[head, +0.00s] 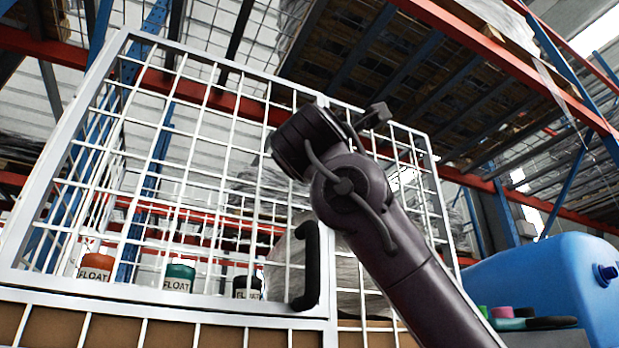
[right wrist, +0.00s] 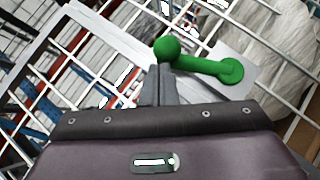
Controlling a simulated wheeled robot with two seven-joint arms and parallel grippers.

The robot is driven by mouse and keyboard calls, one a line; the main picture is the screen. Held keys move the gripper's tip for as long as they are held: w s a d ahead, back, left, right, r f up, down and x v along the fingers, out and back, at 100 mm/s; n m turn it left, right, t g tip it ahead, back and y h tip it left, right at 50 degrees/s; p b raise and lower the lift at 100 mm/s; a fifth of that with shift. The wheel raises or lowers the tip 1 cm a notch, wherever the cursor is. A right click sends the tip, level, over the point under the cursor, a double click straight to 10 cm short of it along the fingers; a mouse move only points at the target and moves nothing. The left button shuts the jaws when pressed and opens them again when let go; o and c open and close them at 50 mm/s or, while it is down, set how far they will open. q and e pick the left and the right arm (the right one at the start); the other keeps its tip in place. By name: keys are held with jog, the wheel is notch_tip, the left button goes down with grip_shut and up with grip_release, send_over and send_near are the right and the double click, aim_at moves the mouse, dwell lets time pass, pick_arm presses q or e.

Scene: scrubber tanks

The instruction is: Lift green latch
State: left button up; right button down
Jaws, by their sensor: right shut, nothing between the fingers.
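The green latch (right wrist: 205,62) shows in the right wrist view as a bar with a round ball knob at its left end and a round pivot at its right end. It sits on a pale plate on the white mesh cage (head: 165,155). My right gripper (right wrist: 164,68) is shut and empty, its fingertips at the underside of the ball knob in the picture. I cannot tell whether they touch it. In the head view my right arm covers the latch, and the fingers do not show clearly. My left gripper is in neither view.
A black handle (head: 308,265) stands on the cage's door frame. Behind the mesh are orange (head: 96,266), teal (head: 179,275) and black (head: 247,287) floats. A blue tank (head: 545,280) stands at the right, with small coloured items (head: 520,320) before it. Racking rises behind.

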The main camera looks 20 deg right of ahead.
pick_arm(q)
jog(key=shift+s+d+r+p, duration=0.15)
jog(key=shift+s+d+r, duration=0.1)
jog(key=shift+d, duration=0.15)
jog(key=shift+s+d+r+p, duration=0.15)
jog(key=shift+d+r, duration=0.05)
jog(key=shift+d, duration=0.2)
pick_arm(e)
jog(key=shift+s+d+r, duration=0.1)
jog(key=shift+d+r, duration=0.15)
jog(key=shift+d, duration=0.25)
jog(key=shift+s+d+r, duration=0.1)
jog(key=shift+d+r, duration=0.1)
jog(key=shift+d, duration=0.3)
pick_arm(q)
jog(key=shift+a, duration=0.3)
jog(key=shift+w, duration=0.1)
pick_arm(e)
jog(key=shift+w, duration=0.1)
